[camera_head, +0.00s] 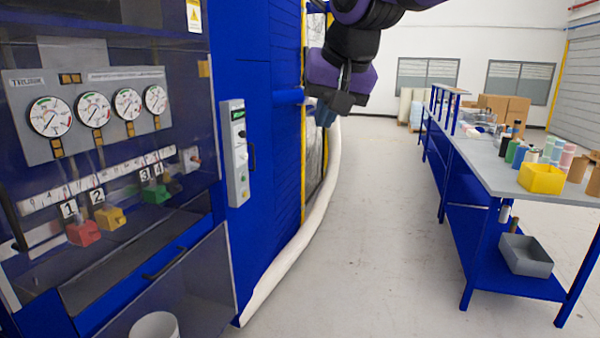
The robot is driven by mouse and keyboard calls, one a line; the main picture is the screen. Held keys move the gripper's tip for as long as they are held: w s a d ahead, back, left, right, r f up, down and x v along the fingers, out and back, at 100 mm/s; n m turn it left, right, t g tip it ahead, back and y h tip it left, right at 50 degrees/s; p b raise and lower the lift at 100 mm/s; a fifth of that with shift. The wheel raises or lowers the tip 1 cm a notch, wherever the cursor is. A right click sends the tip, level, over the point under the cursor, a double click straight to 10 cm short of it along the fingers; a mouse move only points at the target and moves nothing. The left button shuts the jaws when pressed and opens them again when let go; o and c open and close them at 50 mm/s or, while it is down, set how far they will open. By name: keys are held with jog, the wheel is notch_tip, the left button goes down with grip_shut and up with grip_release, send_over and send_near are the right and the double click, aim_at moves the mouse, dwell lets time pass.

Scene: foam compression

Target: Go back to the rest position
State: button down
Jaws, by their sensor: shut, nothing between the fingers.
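My gripper (326,113) hangs at the upper middle of the head view, at the end of my purple and black arm. Its fingers point down and are shut with nothing between them. It is to the right of the blue machine (268,160) and its grey button box (235,150). In the picture it overlaps the top of the white hose or roll edge along the machine; I cannot tell how far apart they are.
The machine's panel has several gauges (95,110) and red (84,233), yellow (110,217) and green (154,195) handles. A workbench (485,168) with bottles and a yellow bin (541,178) stands at right. The grey floor (375,240) between is clear.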

jog(key=s+d+f+h, duration=0.1)
jog(key=s+d, duration=0.3)
jog(key=d, duration=0.4)
jog(key=s+d+f, duration=0.2)
jog(key=s+d, duration=0.2)
jog(key=d, duration=0.4)
jog(key=s+d+f+h, duration=0.1)
jog(key=s+d+f, duration=0.3)
jog(key=s+d, duration=0.1)
jog(key=s+d+f+m, duration=0.1)
jog(key=s+d+f, duration=0.3)
jog(key=s, duration=0.3)
jog(key=shift+s+d+h, duration=0.25)
jog(key=shift+d+h, duration=0.15)
jog(key=shift+d, duration=0.25)
